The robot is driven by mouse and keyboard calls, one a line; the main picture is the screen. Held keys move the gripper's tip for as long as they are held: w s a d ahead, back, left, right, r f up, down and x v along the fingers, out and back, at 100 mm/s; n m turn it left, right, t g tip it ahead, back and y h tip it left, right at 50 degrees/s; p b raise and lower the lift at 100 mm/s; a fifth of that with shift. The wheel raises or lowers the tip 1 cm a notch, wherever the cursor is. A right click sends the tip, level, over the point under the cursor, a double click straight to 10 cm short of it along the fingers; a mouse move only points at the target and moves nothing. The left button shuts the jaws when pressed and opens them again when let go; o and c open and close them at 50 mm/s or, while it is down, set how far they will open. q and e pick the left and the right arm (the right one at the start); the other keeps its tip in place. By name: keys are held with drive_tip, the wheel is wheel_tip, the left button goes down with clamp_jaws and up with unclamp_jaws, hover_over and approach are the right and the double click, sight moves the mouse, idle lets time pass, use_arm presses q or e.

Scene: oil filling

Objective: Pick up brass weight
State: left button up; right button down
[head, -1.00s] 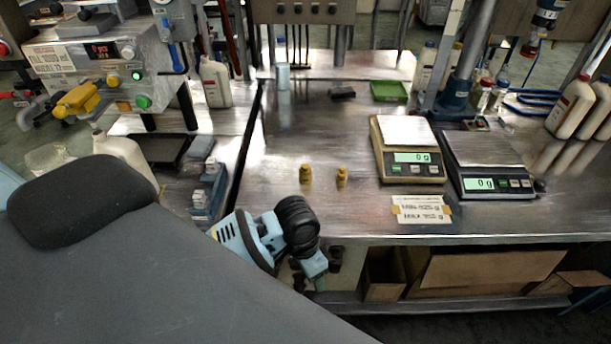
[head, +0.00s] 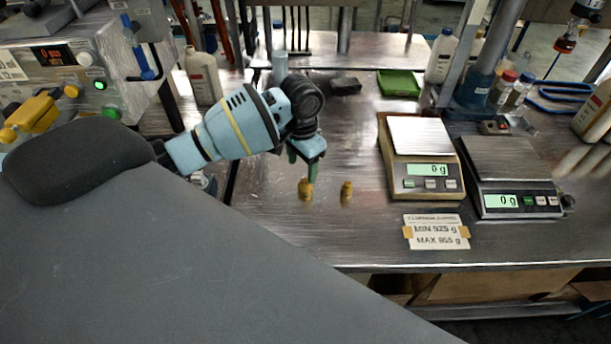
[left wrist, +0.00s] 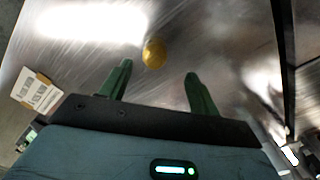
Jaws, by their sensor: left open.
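Two small brass weights stand upright on the steel table in the head view, a left one (head: 305,189) and a right one (head: 347,191). My left gripper (head: 303,168) points down just above the left weight, its green fingers close to the weight's top. In the left wrist view the two green fingers (left wrist: 158,72) are spread apart and empty. One round brass weight (left wrist: 154,53) shows there just past the fingertips, between their lines. I cannot tell whether the fingers touch it. My right gripper is not in view.
Two scales reading 0 g, a beige one (head: 420,160) and a grey one (head: 508,178), stand to the right. A printed card (head: 436,231) lies in front of them. A green tray (head: 398,83) lies farther back. The table (head: 290,230) is clear in front of the weights.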

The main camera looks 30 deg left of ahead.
sight(305, 180)
use_arm(q)
drive_tip(key=shift+r, duration=0.1)
drive_tip(key=shift+s+d, duration=0.1)
drive_tip(key=shift+s, duration=0.1)
drive_tip(key=shift+f, duration=0.35)
wheel_tip(305, 180, down, 2)
drive_tip(key=shift+w+d+f+b, duration=0.1)
drive_tip(key=shift+d+f+b, duration=0.05)
drive_tip(key=shift+f, duration=1.1)
drive_tip(key=shift+w+d+f+b, duration=0.1)
drive_tip(key=shift+d+f+b, duration=0.05)
drive_tip(key=shift+f, duration=1.1)
clamp_jaws()
